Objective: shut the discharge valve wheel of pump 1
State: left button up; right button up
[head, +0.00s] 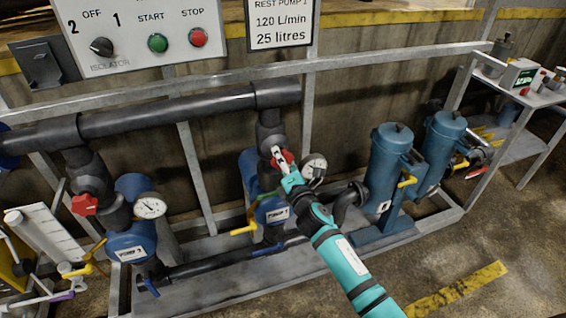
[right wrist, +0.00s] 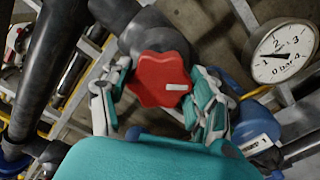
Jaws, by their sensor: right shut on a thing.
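The red discharge valve wheel (head: 287,157) of pump 1 sits on the dark pipe above the blue pump 1 (head: 272,212), mostly hidden by my gripper in the head view. In the right wrist view the lobed red wheel (right wrist: 160,80) shows face on, with a small white mark at its right. My right gripper (head: 281,159) is at the wheel. Its fingers (right wrist: 152,92) stand on the left and right of the rim and are shut on it. My left gripper is in neither view.
A pressure gauge (head: 314,168) is close to the right of the wheel. Another pump with a red wheel (head: 85,204) stands left. Blue filter housings (head: 391,158) stand right. A grey rail (head: 230,77) and control panel (head: 146,32) are above.

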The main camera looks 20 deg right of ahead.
jog(key=m, duration=0.6)
jog(key=shift+f+m, duration=0.1)
jog(key=shift+m, duration=0.2)
jog(key=m, duration=0.5)
jog(key=m+p, duration=0.1)
jog(key=m, duration=0.5)
jog(key=shift+f+m+p, duration=0.1)
jog(key=shift+m+p, duration=0.2)
jog(key=shift+m, duration=0.1)
jog(key=m+p, duration=0.1)
jog(key=m, duration=0.9)
jog(key=shift+s+f, duration=0.1)
jog(key=m, duration=0.5)
jog(key=shift+a, duration=0.1)
jog(key=m, duration=0.5)
jog(key=shift+f+m, duration=0.1)
jog(key=shift+m, duration=0.3)
jog(key=m, duration=0.5)
